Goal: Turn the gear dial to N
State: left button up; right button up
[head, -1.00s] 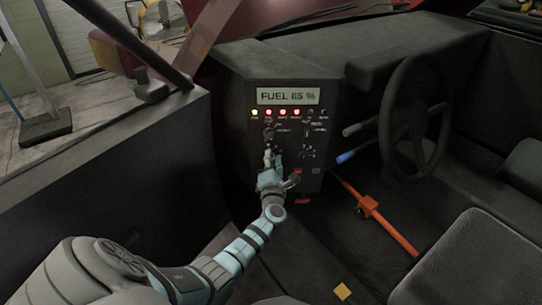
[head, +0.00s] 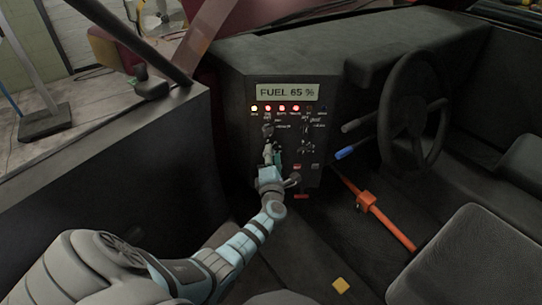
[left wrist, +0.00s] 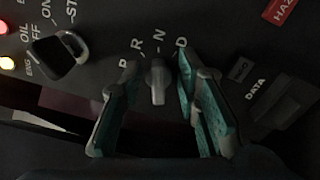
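The gear dial (left wrist: 156,84) is a small grey knob on the dark dash panel, with the letters P, R, N and D in an arc above it in the left wrist view. Its narrow handle stands nearly upright in that view, with its upper end toward N. My left gripper (left wrist: 157,62) is open, with one teal-padded finger on each side of the dial. Dark gaps show between the fingers and the knob. In the head view my left gripper (head: 271,154) is at the panel's lower left and hides the dial. My right gripper is not in view.
A fuel display (head: 287,93) and a row of lights sit above on the panel. An ignition switch (left wrist: 58,55) is close to the left finger, and a DATA socket (left wrist: 283,105) is right of the gripper. The steering wheel (head: 383,115) and an orange lever (head: 368,201) are farther right.

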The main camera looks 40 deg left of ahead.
pick_arm(q)
jog(key=v, duration=1.2)
